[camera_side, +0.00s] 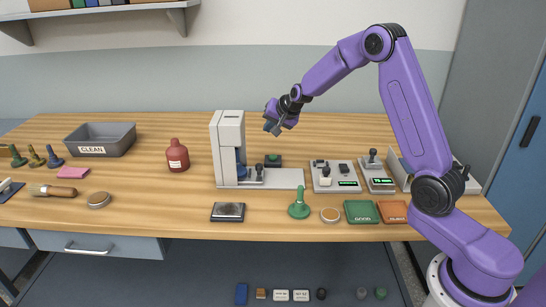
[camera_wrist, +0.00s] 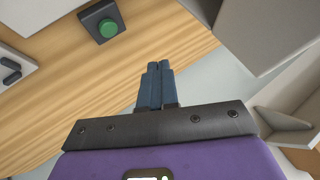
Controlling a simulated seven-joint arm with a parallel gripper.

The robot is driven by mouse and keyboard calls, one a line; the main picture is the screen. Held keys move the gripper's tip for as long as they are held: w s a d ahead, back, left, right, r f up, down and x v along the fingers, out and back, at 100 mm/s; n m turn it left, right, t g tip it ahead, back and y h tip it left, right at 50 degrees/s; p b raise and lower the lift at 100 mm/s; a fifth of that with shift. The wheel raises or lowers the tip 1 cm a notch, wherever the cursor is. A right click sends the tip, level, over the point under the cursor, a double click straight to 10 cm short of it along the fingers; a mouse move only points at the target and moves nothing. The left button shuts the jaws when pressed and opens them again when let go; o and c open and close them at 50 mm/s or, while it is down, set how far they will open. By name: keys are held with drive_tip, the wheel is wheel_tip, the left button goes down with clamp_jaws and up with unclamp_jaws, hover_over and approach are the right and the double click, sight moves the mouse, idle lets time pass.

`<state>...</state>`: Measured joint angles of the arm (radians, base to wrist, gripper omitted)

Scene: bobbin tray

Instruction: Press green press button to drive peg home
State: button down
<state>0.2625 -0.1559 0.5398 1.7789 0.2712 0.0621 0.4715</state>
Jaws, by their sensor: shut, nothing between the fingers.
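The green press button (camera_side: 273,158) sits on a dark box on the bench, just right of the white press (camera_side: 230,145). In the wrist view the green button (camera_wrist: 108,28) shows at the upper left on its dark housing, apart from my fingers. My gripper (camera_side: 275,128) is shut and empty, raised above the bench over the button area. In the wrist view its blue fingertips (camera_wrist: 159,66) are together. A blue part (camera_side: 241,168) stands under the press head. A small dark piece is beside it at the press base; I cannot make out the peg.
Right of the press stand a switch panel (camera_side: 336,177) and a smaller lever box (camera_side: 376,176). A red bottle (camera_side: 177,157) stands left.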

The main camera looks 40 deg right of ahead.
sight(275, 157)
drive_tip(key=d, duration=0.1)
drive_tip(key=w+d+m, duration=0.1)
drive_tip(key=d, duration=0.1)
drive_tip(key=shift+d+f+h, duration=0.2)
drive_tip(key=shift+h, duration=0.2)
drive_tip(key=shift+f, duration=0.1)
drive_tip(key=shift+f, duration=4.3)
drive_tip(key=shift+f, duration=0.2)
drive_tip(key=shift+f, duration=0.25)
drive_tip(key=shift+f, duration=0.45)
drive_tip(key=shift+r, duration=0.85)
